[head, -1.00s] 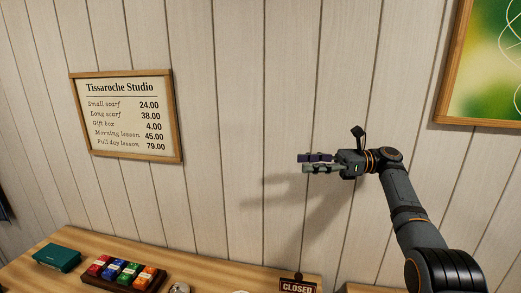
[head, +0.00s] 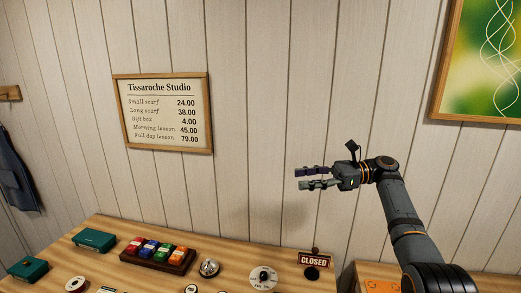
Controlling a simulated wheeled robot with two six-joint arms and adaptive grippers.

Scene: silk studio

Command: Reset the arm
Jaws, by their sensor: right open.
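My right gripper (head: 303,178) is in the head view, right of the middle, on the arm that comes in from the lower right. It is open and its fingers point left. Nothing is between the fingers. It is raised in the air in front of the panelled wall (head: 250,90), above the counter, and its shadow falls on the wall. My left gripper is not in view.
The wooden counter (head: 222,268) holds a rack of coloured blocks (head: 157,258), two green boxes (head: 94,240), a bell (head: 209,267), a round dial (head: 263,277) and a CLOSED sign (head: 314,261). A price board (head: 163,112) and a picture (head: 484,65) hang on the wall.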

